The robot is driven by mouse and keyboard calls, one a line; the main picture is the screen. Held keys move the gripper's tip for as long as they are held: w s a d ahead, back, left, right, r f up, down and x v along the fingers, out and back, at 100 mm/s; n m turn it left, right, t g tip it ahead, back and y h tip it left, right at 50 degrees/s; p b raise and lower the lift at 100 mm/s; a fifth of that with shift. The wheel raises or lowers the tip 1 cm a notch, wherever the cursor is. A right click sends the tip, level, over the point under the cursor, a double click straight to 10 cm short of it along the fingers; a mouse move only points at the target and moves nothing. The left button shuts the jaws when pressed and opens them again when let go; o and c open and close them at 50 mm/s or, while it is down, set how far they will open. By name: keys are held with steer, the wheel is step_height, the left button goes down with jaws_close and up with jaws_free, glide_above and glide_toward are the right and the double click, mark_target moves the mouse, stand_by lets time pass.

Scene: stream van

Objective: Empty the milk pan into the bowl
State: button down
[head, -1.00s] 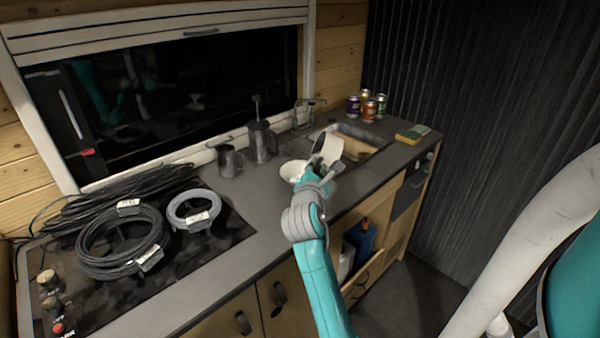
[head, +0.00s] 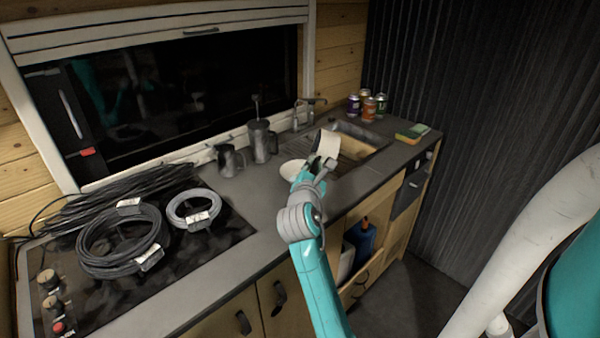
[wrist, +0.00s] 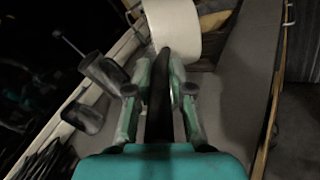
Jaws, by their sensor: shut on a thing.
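The milk pan (head: 327,144) is white with a dark handle (wrist: 161,95). My gripper (head: 316,170) is shut on that handle and holds the pan up above the counter. In the wrist view the pan (wrist: 174,24) lies just beyond my gripper (wrist: 160,85). The pan looks tilted; its inside cannot be made out. The white bowl (head: 290,170) stands on the counter, just left of and below the pan in the head view. It is partly hidden by my gripper, and its contents are not clear.
A dark jug (head: 229,160) and a press pot (head: 262,142) stand left of the bowl. The sink (head: 360,138) is behind the pan. Several cans (head: 368,107) and a sponge (head: 412,132) are at the far right. Coiled cables (head: 120,240) cover the hob.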

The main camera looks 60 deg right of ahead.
steer(key=shift+w+a+r+n+h, duration=0.15)
steer(key=shift+w+a+n, duration=0.15)
steer(key=shift+w+n, duration=0.15)
steer(key=shift+w+a+f+n+h, duration=0.1)
steer(key=shift+w+a+n+h, duration=0.05)
steer(key=shift+w+a+n, duration=0.3)
steer(key=shift+w+f, duration=0.2)
steer(key=shift+f, duration=0.05)
stand_by(0.4)
